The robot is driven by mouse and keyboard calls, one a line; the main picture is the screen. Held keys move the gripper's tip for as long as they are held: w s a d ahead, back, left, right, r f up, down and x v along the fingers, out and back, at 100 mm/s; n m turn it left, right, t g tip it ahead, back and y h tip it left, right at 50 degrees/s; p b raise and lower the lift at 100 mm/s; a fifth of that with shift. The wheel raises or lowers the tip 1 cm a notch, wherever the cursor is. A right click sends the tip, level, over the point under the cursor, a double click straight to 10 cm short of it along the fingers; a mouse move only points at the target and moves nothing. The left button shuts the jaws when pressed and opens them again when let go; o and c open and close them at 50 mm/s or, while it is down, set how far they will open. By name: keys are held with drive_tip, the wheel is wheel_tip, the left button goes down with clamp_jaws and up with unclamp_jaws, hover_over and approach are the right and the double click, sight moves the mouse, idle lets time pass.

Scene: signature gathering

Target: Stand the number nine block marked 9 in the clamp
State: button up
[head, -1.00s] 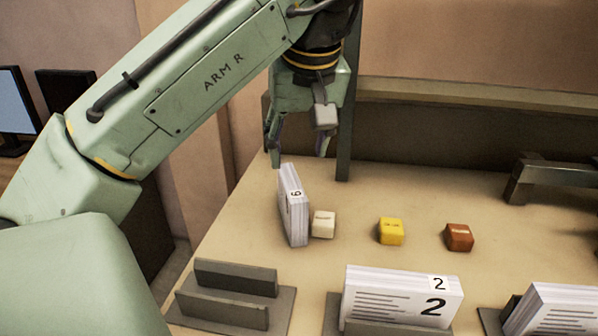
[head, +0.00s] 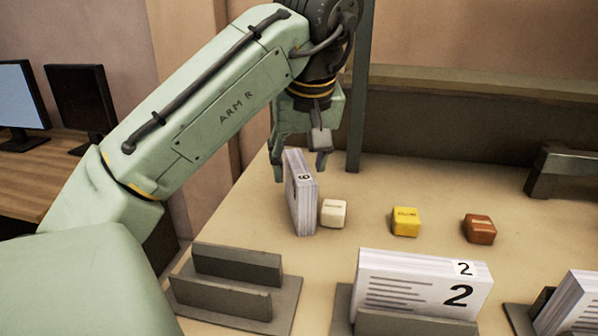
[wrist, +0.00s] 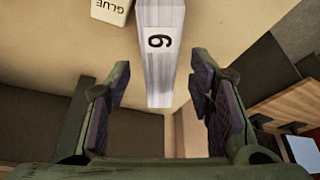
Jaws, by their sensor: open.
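The number nine block (head: 301,205), a white paper-like slab with a numeral label on its narrow top, stands upright on the table. In the wrist view the block (wrist: 160,75) lies between the two fingers, its label turned and readable as a 9 or 6. My gripper (head: 300,168) is open at the block's upper far end, one finger each side. In the wrist view my gripper (wrist: 160,85) shows gaps on both sides of the block. An empty clamp (head: 237,265), two dark upright plates on a flat base, stands at the front left.
A white glue block (head: 333,213) sits close to the right of the nine block; it also shows in the wrist view (wrist: 111,9). A yellow block (head: 405,222) and a red-brown block (head: 479,229) lie farther right. A block marked 2 (head: 420,285) stands in the middle clamp.

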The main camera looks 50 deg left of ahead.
drive_tip(key=shift+x, duration=1.1)
drive_tip(key=shift+f+b, duration=0.25)
drive_tip(key=shift+b, duration=0.1)
drive_tip(key=shift+c, duration=0.2)
clamp_jaws()
